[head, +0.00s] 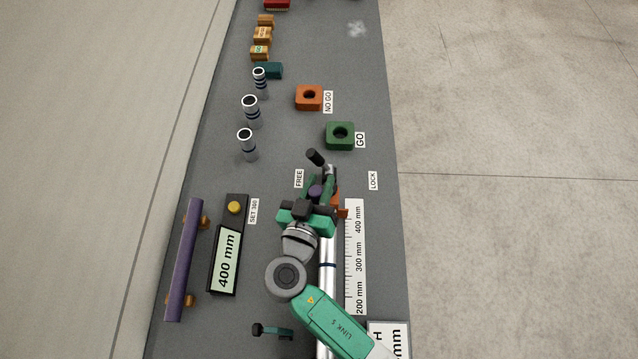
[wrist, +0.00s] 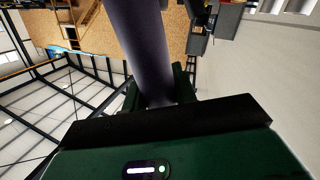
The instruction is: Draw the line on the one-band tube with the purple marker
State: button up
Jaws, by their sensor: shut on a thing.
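The purple marker (head: 316,192) is held in my gripper (head: 314,203), which is shut on it. In the wrist view the marker (wrist: 143,45) is a dark purple cylinder between the green fingers (wrist: 158,92). A long silver tube (head: 327,285) lies beside the printed scale. One dark band shows on it, but my arm and gripper cover parts of it. My gripper is over the tube's far end. I cannot tell whether the marker's tip touches the tube, as the tip is hidden.
A black-knobbed lever (head: 316,157) stands between the FREE and LOCK labels, just beyond my gripper. The scale (head: 356,255) runs right of the tube. A display (head: 227,260) reads 400 mm. A purple bar (head: 183,262) lies at left. Green (head: 341,136) and orange (head: 309,97) gauge blocks stand farther back.

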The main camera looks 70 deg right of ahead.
jog(key=shift+f+b, duration=0.8)
jog(key=shift+b, duration=0.6)
dwell(1.2)
jog(key=shift+s+d+b, duration=0.1)
jog(key=shift+s+b, duration=0.25)
jog(key=shift+b, duration=0.15)
dwell(0.4)
jog(key=shift+w+a+b, duration=0.2)
jog(key=shift+w+b, duration=0.55)
jog(key=shift+b, duration=0.55)
dwell(1.4)
jog(key=shift+s+d+b, duration=0.2)
jog(key=shift+s+b, duration=0.4)
dwell(1.2)
